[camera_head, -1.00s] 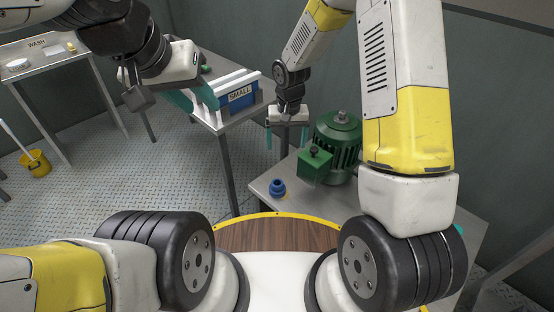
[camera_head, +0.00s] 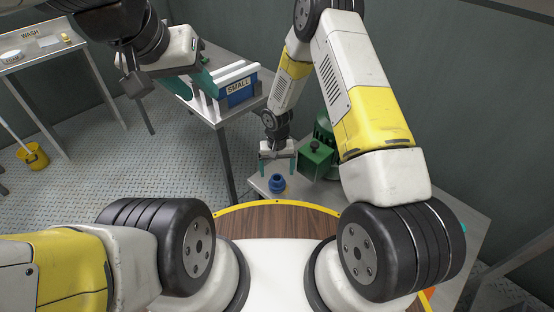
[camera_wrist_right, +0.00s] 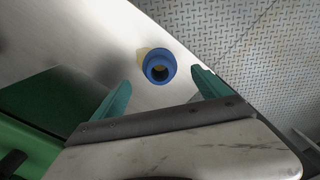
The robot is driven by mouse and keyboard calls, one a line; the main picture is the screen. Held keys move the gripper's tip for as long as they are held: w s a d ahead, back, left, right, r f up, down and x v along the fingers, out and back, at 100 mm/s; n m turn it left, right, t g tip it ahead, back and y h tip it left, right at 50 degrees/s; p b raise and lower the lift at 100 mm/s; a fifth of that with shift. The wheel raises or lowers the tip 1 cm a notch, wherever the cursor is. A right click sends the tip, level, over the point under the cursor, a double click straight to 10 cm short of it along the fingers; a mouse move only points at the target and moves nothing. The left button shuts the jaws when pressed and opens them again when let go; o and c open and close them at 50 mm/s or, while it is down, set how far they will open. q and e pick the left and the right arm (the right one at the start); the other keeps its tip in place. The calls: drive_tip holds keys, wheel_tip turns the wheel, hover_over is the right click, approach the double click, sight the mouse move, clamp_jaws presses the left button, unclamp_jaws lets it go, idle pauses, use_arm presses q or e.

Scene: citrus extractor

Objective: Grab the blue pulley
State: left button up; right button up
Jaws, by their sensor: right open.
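The blue pulley (camera_head: 277,184) is a small stepped ring with a hole on top. It sits on the metal table near its left edge in the head view. It also shows in the right wrist view (camera_wrist_right: 159,67), ahead of and between the fingers, apart from both. My right gripper (camera_head: 277,167) is open and empty, just behind and above the pulley in the head view; its green fingers show in the wrist view (camera_wrist_right: 159,92).
A green motor (camera_head: 322,135) with a green box (camera_head: 315,160) stands close right of the right gripper. The blue SMALL bin (camera_head: 240,92) is on another table behind. A wash table (camera_head: 32,52) and yellow bucket (camera_head: 33,156) are far left. Bare metal tabletop (camera_wrist_right: 110,40) surrounds the pulley.

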sight(277, 180)
wheel_tip(277, 180, down, 6)
drive_tip(key=shift+f, duration=0.15)
drive_tip(key=shift+c, duration=0.5)
drive_tip(key=c, duration=1.8)
